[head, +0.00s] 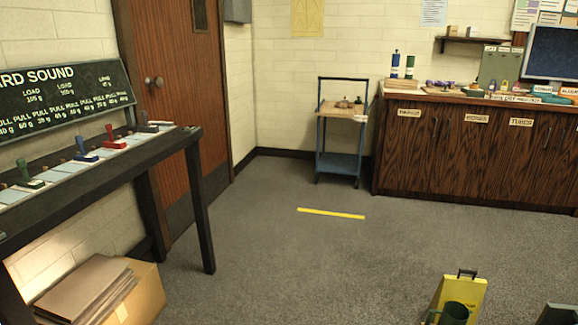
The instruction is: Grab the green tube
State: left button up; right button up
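Two upright tubes stand at the left end of the wooden counter at the back. The left one is a blue tube (395,64). The right one looks like a dark green tube (409,66) with a pale lower part. They are small and far off, so details are hard to tell. Neither of my grippers is in view, and nothing is seen touching the tubes.
A blue cart (339,164) stands left of the counter (450,150). A dark table (170,147) with several small colored items and a cardboard box (146,296) are at left. The middle floor is clear.

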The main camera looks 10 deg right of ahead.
aim_at(409, 72)
jog(key=i+z, duration=0.4)
jog(key=i, duration=1.25)
jog(key=i+z, duration=0.2)
jog(key=i, duration=0.35)
jog(key=i+j+z, duration=0.15)
jog(key=i, duration=0.4)
jog(key=i+j+z, duration=0.2)
jog(key=i, duration=0.3)
jog(key=i+z, duration=0.3)
jog(key=i, duration=0.75)
